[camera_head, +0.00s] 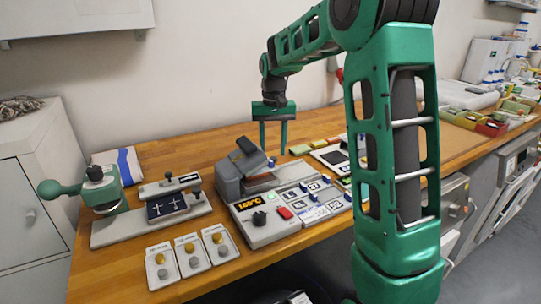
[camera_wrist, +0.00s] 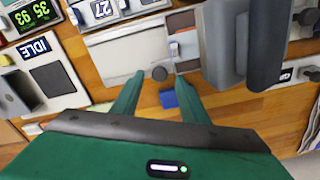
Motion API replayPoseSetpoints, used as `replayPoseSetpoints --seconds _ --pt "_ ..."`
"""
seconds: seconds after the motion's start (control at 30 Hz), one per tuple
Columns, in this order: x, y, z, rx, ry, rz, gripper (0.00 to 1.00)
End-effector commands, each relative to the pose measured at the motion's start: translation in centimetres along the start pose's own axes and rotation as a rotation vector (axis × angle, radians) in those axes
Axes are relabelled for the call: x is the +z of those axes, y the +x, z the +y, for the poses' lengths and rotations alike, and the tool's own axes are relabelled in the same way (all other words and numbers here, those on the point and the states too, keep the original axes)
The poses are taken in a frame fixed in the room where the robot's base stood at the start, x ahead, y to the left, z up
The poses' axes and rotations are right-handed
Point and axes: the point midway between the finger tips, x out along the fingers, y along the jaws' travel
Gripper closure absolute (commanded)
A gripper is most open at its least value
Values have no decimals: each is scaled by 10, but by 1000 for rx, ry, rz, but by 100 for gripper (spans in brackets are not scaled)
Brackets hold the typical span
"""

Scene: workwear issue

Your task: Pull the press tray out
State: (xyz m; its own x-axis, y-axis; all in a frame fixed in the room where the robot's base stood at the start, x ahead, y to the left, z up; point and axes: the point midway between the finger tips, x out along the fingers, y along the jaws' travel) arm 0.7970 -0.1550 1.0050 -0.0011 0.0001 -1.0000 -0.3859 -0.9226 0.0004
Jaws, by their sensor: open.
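The heat press (camera_head: 228,182) stands mid-bench in the head view, its dark upper plate (camera_head: 246,159) tilted up. In the wrist view its grey head (camera_wrist: 225,50) is at the right. A pale flat plate (camera_wrist: 125,52), seemingly the press tray, lies beside the head. My gripper (camera_head: 273,150) is open and points down above the far side of the press.
A control box (camera_head: 265,218) showing 160°C is in front of the press. A green clamp device (camera_head: 103,190) and three button cards (camera_head: 193,251) are to the left. Label tiles (camera_head: 312,197) and a panel (camera_head: 335,157) lie to the right. My arm hides part of the right bench.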

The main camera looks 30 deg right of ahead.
Motion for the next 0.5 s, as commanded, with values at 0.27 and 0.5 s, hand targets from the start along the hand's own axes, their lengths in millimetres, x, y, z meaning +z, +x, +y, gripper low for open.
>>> replayPoseSetpoints --seconds 0.27,0.5 --pt "0 24 0 0 0 -1 60" --pt "0 25 0 0 1 0 60"
